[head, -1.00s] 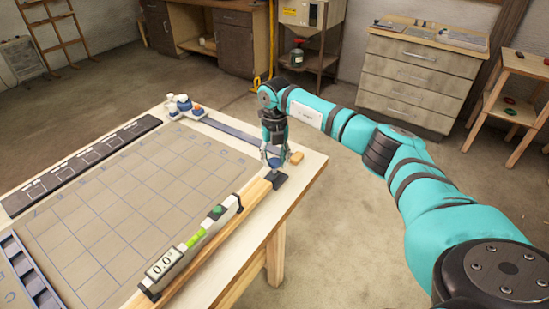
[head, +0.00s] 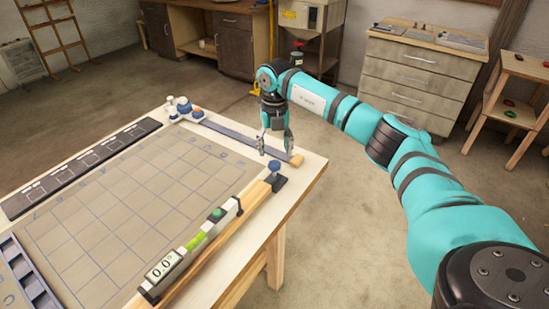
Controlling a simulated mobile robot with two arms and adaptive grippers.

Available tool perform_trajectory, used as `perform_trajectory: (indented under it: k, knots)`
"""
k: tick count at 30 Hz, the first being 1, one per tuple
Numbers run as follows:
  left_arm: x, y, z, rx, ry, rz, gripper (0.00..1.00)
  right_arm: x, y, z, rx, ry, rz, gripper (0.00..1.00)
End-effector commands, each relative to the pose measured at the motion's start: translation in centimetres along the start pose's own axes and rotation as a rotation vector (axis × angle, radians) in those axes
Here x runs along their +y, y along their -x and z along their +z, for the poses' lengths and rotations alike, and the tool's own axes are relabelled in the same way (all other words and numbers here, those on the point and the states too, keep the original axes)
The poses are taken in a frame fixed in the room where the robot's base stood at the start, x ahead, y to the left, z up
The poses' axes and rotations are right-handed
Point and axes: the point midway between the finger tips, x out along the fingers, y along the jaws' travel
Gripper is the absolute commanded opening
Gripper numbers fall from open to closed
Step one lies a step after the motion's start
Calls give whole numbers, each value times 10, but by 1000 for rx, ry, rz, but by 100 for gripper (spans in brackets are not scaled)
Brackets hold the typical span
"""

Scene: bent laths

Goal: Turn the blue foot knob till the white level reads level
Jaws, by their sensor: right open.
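The blue foot knob (head: 275,166) stands on a dark foot at the far end of a wooden lath (head: 256,195) on the table. The white level (head: 191,248) lies along the lath; its display reads 0.0° and it has a green vial and a green button. My right gripper (head: 274,148) is open and empty, above and behind the knob, apart from it. My left gripper is not in view.
A gridded mat (head: 130,205) covers much of the table. A dark strip (head: 80,165) lies along its left side, and a dark ruler-like bar (head: 235,136) ends near a small wooden block (head: 296,160). Small knobs (head: 183,106) stand at the back corner.

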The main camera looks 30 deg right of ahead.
Motion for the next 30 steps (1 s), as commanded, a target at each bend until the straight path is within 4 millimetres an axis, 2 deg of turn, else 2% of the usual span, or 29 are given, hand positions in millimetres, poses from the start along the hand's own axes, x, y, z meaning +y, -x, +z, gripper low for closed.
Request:
perform_trajectory:
  k: [3, 10, 15, 30]
  knots:
    - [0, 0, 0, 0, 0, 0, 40, 0, 28, 1, -4, 1, 2, 59]
    - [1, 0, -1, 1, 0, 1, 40, 0, 60, 1, -2, 0, 1, 59]
    - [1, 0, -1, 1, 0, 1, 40, 0, 67, 0, -1, 0, 0, 59]
    - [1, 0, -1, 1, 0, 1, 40, 0, 67, 0, 0, 1, 0, 59]
